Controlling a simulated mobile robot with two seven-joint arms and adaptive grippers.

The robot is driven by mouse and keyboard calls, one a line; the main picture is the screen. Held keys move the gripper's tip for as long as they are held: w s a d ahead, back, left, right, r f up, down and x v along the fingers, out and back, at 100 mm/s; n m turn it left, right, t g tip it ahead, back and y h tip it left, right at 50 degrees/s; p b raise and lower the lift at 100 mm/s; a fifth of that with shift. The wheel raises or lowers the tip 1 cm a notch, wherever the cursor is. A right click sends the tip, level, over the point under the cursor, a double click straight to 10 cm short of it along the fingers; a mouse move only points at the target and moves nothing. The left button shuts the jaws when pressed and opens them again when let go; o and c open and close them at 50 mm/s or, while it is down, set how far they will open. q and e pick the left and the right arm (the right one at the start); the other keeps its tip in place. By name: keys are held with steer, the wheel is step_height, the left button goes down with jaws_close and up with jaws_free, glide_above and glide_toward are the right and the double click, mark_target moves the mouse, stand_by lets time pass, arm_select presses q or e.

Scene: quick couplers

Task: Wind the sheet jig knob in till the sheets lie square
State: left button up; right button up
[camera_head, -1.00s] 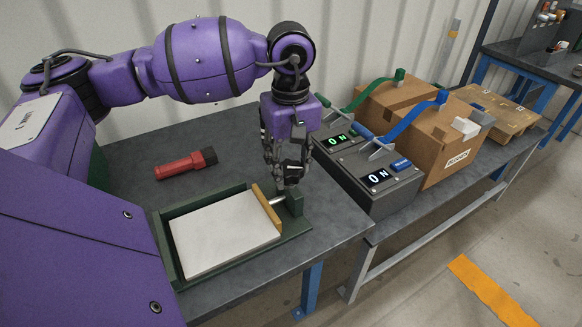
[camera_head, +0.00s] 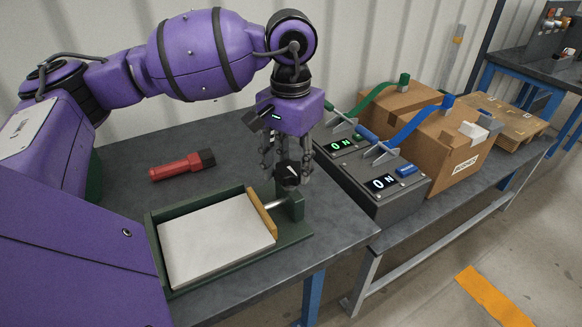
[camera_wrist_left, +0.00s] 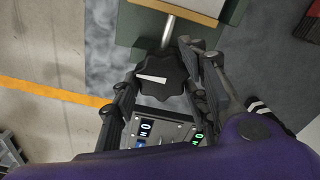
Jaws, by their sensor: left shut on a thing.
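The green sheet jig (camera_head: 160,283) lies on the near bench with a stack of white sheets (camera_head: 215,240) in it. A yellow pusher bar (camera_head: 261,212) lies along the stack's right edge. A metal rod (camera_head: 277,204) runs from the bar through a green block (camera_head: 294,203) to the black knob (camera_head: 290,174). My left gripper (camera_head: 287,172) points down with its fingers around the knob, shut on it. In the left wrist view the lobed knob (camera_wrist_left: 165,77), with a white mark, sits between the fingers (camera_wrist_left: 162,85). The sheets look neatly stacked. My right gripper is out of view.
A red and black torch (camera_head: 182,165) lies behind the jig. Control boxes with green and blue levers (camera_head: 384,188) stand close to the right of my gripper. Cardboard boxes (camera_head: 450,150) stand beyond them. The bench front right of the jig is clear.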

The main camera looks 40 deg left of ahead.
mark_target(291, 169)
arm_select(q)
steer(key=m+b, duration=0.1)
steer(key=m, duration=0.2)
steer(key=shift+d, duration=0.1)
steer(key=shift+m, duration=0.7)
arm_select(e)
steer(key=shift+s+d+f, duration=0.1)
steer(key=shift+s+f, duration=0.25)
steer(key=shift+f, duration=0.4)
arm_select(q)
steer(key=o, duration=1.1)
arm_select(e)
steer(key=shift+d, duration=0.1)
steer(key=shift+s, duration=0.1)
arm_select(q)
steer(key=shift+r, duration=0.1)
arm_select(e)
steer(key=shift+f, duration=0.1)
arm_select(q)
step_height(291, 169, up, 12)
